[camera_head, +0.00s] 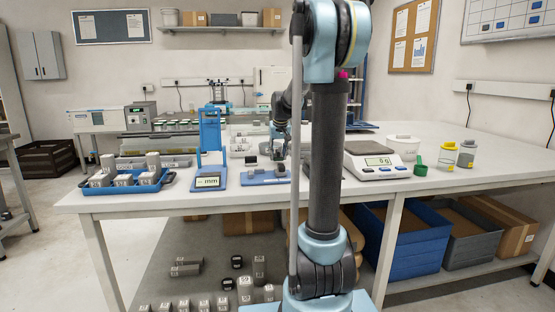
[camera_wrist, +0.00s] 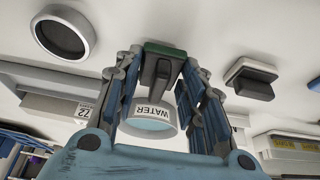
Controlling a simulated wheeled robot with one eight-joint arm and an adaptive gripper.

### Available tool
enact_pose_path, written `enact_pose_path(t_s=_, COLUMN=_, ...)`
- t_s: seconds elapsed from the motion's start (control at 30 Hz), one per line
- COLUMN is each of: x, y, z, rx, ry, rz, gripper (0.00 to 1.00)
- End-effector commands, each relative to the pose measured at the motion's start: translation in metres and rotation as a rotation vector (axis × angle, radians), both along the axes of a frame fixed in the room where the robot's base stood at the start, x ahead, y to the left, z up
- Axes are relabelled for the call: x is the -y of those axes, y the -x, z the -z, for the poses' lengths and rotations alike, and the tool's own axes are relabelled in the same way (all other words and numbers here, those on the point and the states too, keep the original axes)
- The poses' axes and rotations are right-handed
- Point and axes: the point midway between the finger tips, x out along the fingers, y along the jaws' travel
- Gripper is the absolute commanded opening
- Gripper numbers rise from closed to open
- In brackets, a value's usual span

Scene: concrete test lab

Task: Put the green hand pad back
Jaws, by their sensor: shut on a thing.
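In the wrist view, the green hand pad (camera_wrist: 166,49) shows as a dark green plate with a dark grip block. My gripper (camera_wrist: 160,68) is shut on it, with blue jointed fingers on either side. A round white tub marked WATER (camera_wrist: 153,128) shows behind the pad. I cannot tell whether they touch. A second pad, grey and black (camera_wrist: 250,78), is apart to the right. In the head view, my gripper (camera_head: 280,146) is low over the bench, behind a blue fixture (camera_head: 266,178). The pad cannot be made out clearly there.
A tall blue measuring stand (camera_head: 209,150) and a blue tray (camera_head: 120,187) of grey blocks stand left on the bench. A scale (camera_head: 375,162), a green scoop (camera_head: 420,167) and yellow-marked jars (camera_head: 447,155) stand right. The bench at the far right is clear.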

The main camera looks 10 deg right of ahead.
Motion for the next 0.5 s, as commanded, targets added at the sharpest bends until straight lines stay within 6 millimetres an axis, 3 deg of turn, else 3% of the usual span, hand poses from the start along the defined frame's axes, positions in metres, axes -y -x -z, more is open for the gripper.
enact_pose_path(t_s=0.17, x=-0.001, y=0.000, z=0.017, rx=0.000, ry=0.000, rz=-0.001, gripper=0.01)
enact_pose_path(t_s=0.5, x=-0.002, y=0.000, z=0.019, rx=0.000, ry=0.000, rz=-0.002, gripper=0.01)
